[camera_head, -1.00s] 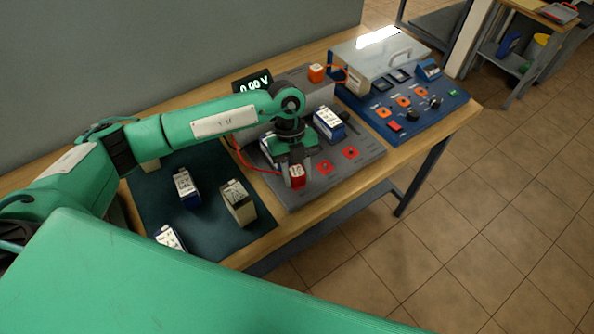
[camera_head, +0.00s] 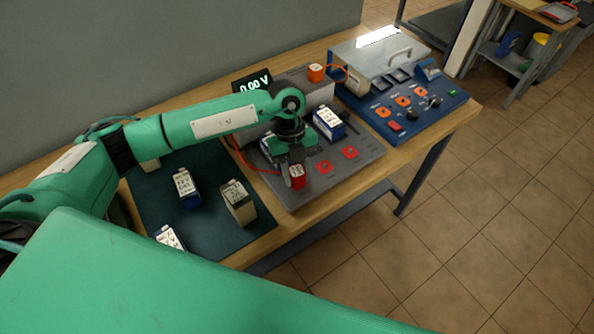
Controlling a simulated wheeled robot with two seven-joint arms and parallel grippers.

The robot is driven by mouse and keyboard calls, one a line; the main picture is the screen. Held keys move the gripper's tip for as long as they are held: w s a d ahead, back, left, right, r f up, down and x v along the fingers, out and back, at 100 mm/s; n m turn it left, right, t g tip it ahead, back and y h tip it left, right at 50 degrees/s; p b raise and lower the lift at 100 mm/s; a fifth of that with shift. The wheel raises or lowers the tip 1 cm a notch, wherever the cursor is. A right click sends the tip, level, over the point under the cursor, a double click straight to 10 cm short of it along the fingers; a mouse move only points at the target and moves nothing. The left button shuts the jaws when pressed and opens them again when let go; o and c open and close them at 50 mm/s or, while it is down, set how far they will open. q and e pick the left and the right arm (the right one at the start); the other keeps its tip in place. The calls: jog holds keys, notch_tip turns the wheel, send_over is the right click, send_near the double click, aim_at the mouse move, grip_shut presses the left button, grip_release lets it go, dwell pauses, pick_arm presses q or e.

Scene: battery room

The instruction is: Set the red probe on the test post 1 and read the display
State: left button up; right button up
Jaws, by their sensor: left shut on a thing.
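My left gripper (camera_head: 293,165) is shut on the red probe (camera_head: 298,178), a small red block with an orange-red cable running left. It holds the probe at the front left of the grey test plate (camera_head: 375,151). Two red square posts, a middle one (camera_head: 324,167) and a right one (camera_head: 350,153), show to the right of the probe. A post under the probe is hidden, and I cannot tell if the probe touches it. The display (camera_head: 252,82) behind my arm reads 0.00 V. My right gripper is not in view.
A blue and white battery (camera_head: 328,123) stands on the grey plate; another is partly hidden behind my gripper. Several batteries, including a beige one (camera_head: 239,203), stand on the dark green mat (camera_head: 215,238).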

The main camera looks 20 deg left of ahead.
pick_arm(q)
jog(key=shift+f+b, duration=0.45)
jog(key=shift+f, duration=0.25)
jog(key=o, duration=0.7)
jog(key=shift+r, duration=0.2)
jog(key=p+v, duration=0.5)
jog(key=v, duration=0.5)
jog(key=shift+a+r+p, duration=0.1)
jog(key=shift+r+p, duration=0.2)
jog(key=shift+r, duration=0.05)
jog(key=shift+f, duration=0.1)
